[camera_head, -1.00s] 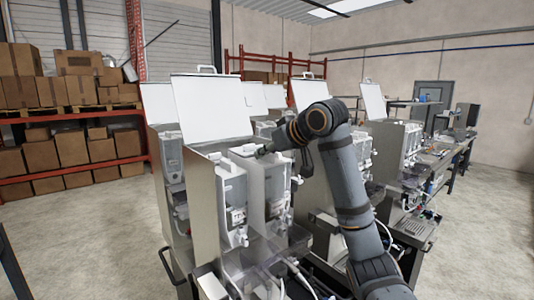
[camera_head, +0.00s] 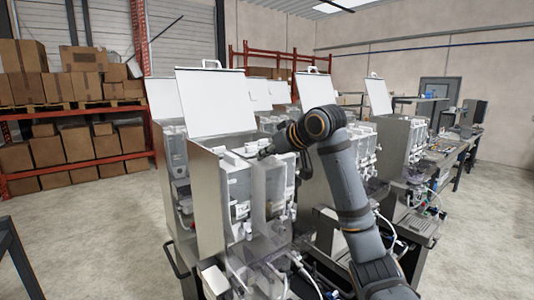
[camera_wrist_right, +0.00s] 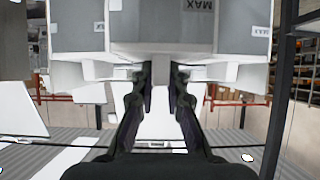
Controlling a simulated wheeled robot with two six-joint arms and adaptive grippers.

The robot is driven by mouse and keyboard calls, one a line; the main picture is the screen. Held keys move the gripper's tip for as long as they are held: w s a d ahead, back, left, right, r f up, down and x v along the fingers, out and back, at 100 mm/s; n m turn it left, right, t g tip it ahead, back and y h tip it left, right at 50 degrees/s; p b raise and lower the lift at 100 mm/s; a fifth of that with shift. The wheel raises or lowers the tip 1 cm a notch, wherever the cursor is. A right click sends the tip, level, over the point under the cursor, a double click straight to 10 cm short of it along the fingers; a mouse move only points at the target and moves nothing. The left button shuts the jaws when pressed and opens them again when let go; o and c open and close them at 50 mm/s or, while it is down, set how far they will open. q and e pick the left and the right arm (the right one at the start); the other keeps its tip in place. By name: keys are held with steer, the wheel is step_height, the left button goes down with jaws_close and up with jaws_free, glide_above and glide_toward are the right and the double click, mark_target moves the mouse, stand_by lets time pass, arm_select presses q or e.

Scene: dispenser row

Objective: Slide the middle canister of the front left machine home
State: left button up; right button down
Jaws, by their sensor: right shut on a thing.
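The front left machine (camera_head: 206,205) stands with its white lid (camera_head: 211,100) raised. Its pale canisters sit side by side, an outer left one (camera_head: 239,188) with a spout at its foot. My right gripper (camera_head: 263,154) reaches in from the right at the top of these canisters; its fingertips are too small to make out there. In the right wrist view my right gripper (camera_wrist_right: 160,88) is shut on a pale part of a canister (camera_wrist_right: 130,30), whose grey body with MAX labels fills the upper picture. How far that canister is seated cannot be told. My left gripper is out of view.
More machines (camera_head: 405,145) with raised lids stand behind and to the right, close to my arm. Tubes and clear parts are low at the front. A shelf of cardboard boxes (camera_head: 75,155) is at the left. The floor (camera_head: 95,235) at the left is open.

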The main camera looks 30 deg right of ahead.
steer(key=c, duration=1.3)
jaws_free()
steer(key=a+v, duration=0.1)
steer(key=v, duration=1.1)
steer(key=shift+d, duration=0.45)
steer(key=shift+c, duration=0.4)
